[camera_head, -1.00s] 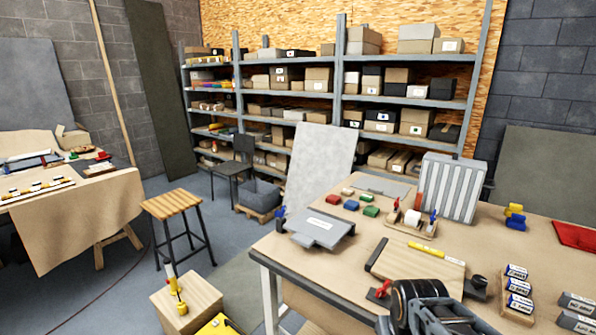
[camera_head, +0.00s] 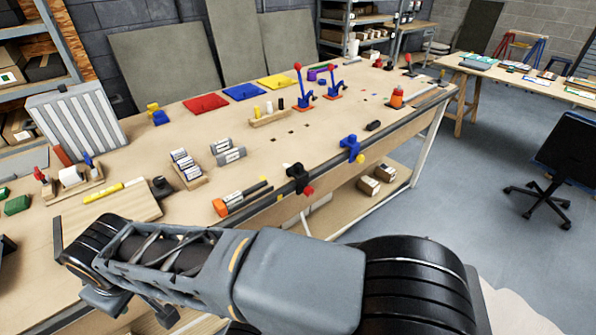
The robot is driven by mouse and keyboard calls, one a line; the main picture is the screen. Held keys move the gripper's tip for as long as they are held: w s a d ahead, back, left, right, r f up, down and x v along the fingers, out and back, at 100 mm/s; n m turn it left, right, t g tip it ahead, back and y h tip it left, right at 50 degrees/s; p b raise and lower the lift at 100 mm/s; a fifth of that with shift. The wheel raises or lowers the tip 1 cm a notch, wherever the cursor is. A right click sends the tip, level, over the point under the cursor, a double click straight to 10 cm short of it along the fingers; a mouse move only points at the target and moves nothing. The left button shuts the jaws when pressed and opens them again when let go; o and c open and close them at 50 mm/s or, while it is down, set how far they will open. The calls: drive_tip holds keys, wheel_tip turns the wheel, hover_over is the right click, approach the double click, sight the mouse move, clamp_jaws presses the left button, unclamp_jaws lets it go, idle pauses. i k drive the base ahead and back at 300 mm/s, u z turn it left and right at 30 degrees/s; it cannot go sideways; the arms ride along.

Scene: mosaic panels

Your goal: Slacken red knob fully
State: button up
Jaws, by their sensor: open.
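A black clamp (camera_head: 298,176) sits on the front edge of the long wooden workbench (camera_head: 330,125). Its red knob (camera_head: 308,191) hangs just below the bench edge. My arm stretches across the bottom of the view to the left. My gripper (camera_head: 150,308) shows only partly at the lower left, below the wrist. It is open, holds nothing that I can see, and is well to the left of the red knob, apart from it.
A blue clamp (camera_head: 351,148) with a yellow knob (camera_head: 360,159) is on the same edge, to the right. Two red-topped blue levers (camera_head: 304,92) stand farther back.

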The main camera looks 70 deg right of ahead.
sight(308, 191)
drive_tip(key=z, duration=2.4)
drive_tip(key=k, duration=0.25)
drive_tip(key=z, duration=0.4)
drive_tip(key=i, duration=0.3)
drive_tip(key=u, duration=0.2)
